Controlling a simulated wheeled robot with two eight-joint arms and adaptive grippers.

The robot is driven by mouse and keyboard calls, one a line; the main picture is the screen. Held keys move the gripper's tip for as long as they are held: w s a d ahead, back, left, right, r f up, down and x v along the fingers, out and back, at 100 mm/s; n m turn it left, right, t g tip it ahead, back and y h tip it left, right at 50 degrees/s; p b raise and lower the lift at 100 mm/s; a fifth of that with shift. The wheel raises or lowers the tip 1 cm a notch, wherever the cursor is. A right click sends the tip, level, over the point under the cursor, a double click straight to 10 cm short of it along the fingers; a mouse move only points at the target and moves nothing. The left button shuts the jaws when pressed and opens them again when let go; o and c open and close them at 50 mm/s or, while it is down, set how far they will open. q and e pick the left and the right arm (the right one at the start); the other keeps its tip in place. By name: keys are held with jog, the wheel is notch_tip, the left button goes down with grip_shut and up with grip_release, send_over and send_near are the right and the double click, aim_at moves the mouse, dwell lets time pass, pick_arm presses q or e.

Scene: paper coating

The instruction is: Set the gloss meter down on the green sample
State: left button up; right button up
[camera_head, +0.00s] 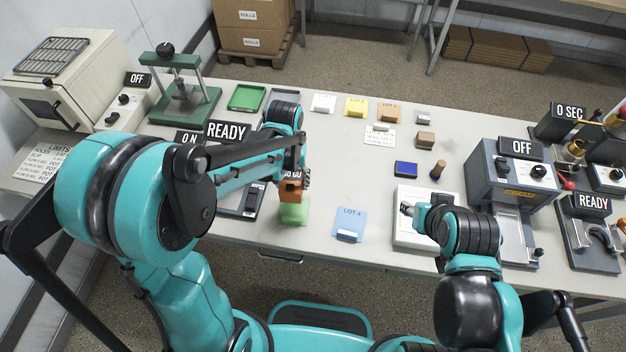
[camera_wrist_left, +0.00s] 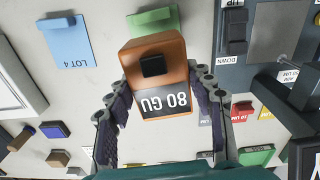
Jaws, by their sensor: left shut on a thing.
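The gloss meter (camera_head: 290,188) is a small orange block; its dark display reads 80 GU in the left wrist view (camera_wrist_left: 155,60). My left gripper (camera_head: 301,178) is shut on it, with a finger on each side in the left wrist view (camera_wrist_left: 160,100). The green sample (camera_head: 293,213) lies at the table's front edge, and the meter overlaps its far part in the head view. The sample also shows beyond the meter in the left wrist view (camera_wrist_left: 153,20). I cannot tell whether they touch. My right gripper (camera_head: 408,210) is over a white plate; its fingers are unclear.
A blue LOT 4 card (camera_head: 349,224) lies right of the green sample. A dark device (camera_head: 240,201) stands close on its left. The white plate (camera_head: 413,235) is farther right. Yellow (camera_head: 356,106) and orange (camera_head: 389,112) samples lie at the back. The table middle is mostly clear.

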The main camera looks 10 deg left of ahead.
pick_arm(q)
jog(key=shift+d+f+b, duration=0.1)
jog(key=shift+f+b, duration=0.35)
jog(key=shift+f, duration=0.15)
notch_tip(320, 180, down, 7)
jog(key=b, duration=0.6)
jog(key=shift+f, duration=0.2)
jog(key=o, duration=1.6)
jog(key=shift+o, duration=0.2)
